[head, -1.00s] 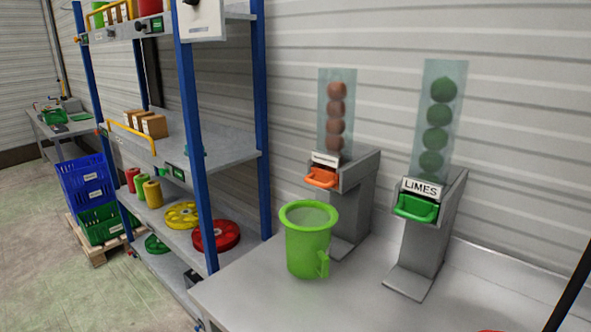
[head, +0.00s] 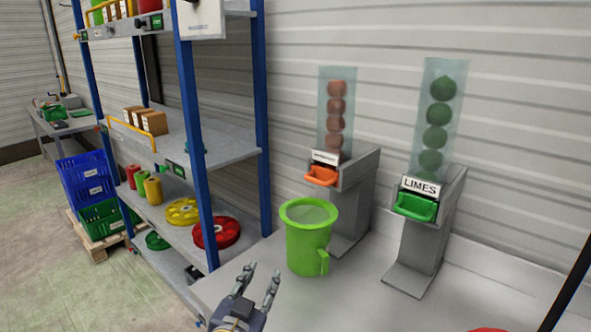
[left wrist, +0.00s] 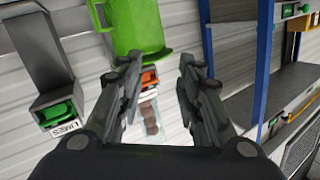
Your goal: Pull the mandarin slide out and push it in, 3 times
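The mandarin slide (head: 321,176) is the orange handled drawer at the front of the left dispenser (head: 352,205), under a clear tube of orange fruit (head: 336,118). It also shows in the left wrist view (left wrist: 149,78), seen between my fingers. A green mug-like container (head: 306,250) stands on the table in front of that dispenser. My left gripper (head: 262,283) is open and empty, low in the head view, left of the green container and apart from the slide. My right gripper is not in view.
The limes dispenser (head: 425,235) with its green slide (head: 416,205) stands to the right. A blue-post shelf (head: 190,130) with boxes and coloured discs is close on the left.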

